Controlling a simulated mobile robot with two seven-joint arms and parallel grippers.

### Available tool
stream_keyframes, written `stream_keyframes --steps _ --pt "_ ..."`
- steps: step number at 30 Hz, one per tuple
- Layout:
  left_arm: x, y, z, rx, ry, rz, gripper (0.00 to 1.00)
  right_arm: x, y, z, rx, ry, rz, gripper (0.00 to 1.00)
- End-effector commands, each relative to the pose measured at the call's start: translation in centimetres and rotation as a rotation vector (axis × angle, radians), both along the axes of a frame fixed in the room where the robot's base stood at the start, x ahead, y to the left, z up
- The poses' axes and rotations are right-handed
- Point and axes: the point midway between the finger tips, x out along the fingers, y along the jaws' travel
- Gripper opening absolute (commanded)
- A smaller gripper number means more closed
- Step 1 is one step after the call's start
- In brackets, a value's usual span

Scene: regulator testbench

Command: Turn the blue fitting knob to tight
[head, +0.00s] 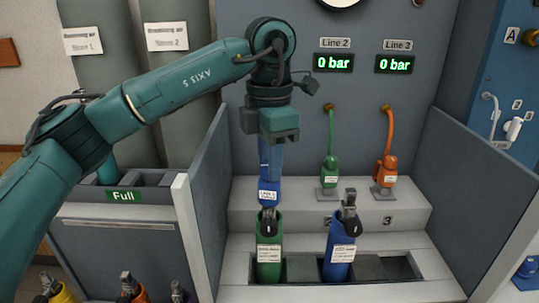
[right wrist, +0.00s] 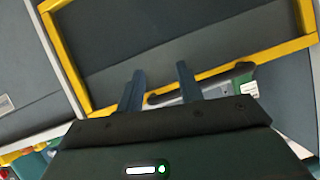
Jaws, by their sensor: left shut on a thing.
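The blue fitting (head: 268,195), with a small white label, is low in front of the back panel, just above and behind a green bottle (head: 269,252) in the head view. My left gripper (head: 270,172) points straight down and is shut on the blue fitting from above. The gripper hides the fitting's top, so I cannot see the knob's mark or how far it is turned. In the right wrist view my right gripper (right wrist: 160,88) has its two fingers apart with nothing between them.
A green fitting (head: 330,168) and an orange fitting (head: 386,170) stand to the right; the displays above them read 0 bar. A blue bottle (head: 341,248) stands in the front rack. Grey side walls (head: 205,190) flank the bench. A yellow-edged frame (right wrist: 88,108) lies beyond my right fingers.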

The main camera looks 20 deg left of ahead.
Motion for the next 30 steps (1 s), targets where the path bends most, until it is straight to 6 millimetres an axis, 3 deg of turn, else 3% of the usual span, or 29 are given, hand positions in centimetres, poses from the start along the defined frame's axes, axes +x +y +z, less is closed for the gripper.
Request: stream_keyframes --steps 18,30 --pt "-0.06 -0.01 0.07 0.000 0.000 -0.567 0.06 -0.32 -0.06 0.46 -0.028 0.011 0.009 0.36" --pt "-0.07 -0.02 0.06 -0.001 -0.001 -0.787 0.06 -0.37 -0.09 0.67 -0.035 0.011 0.011 0.36"
